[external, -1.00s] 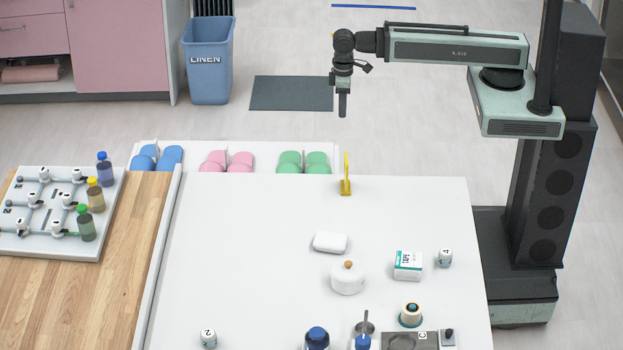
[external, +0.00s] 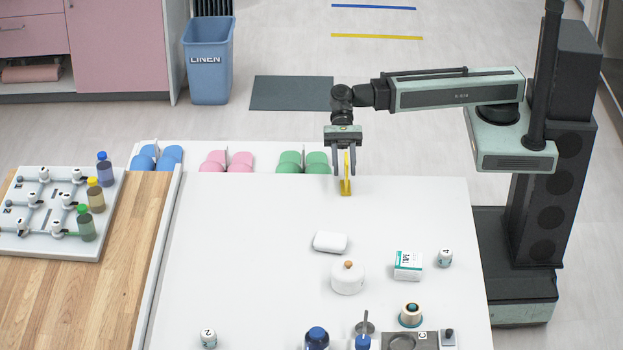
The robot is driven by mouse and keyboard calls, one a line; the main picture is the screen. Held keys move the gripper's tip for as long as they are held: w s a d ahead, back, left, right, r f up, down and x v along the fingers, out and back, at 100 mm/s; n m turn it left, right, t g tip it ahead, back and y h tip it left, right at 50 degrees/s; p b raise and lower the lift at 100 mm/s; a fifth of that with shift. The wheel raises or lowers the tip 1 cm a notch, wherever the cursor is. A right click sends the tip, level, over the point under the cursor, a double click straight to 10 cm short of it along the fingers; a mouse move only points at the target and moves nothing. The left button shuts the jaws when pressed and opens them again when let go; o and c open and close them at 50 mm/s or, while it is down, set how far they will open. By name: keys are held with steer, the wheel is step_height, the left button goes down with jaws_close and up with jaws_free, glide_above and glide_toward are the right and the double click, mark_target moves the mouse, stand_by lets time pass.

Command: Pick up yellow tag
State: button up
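The yellow tag (external: 346,187) stands upright on the white table (external: 250,260), near its far edge. Its upright part rises behind and between the fingers. My gripper (external: 345,174) points down over the tag, with its two dark fingers apart, one on each side of the tag's upright part. I see a gap between the fingers and the tag, so it does not look held. The exact depth of the fingers relative to the tag is hard to tell.
A white soap-like block (external: 330,242), a lidded white pot (external: 348,278) and a tape box (external: 408,265) stand nearer on the table. Green slippers (external: 303,162) sit beyond the far edge, left of my gripper. The table's left middle is clear.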

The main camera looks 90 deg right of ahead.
mark_target(346, 186)
steer(key=b+x, duration=0.1)
steer(key=x, duration=0.5)
steer(key=shift+s+a+b, duration=0.1)
steer(key=shift+a+b, duration=0.1)
steer(key=shift+b, duration=0.2)
steer(key=shift+d, duration=0.1)
jaws_close()
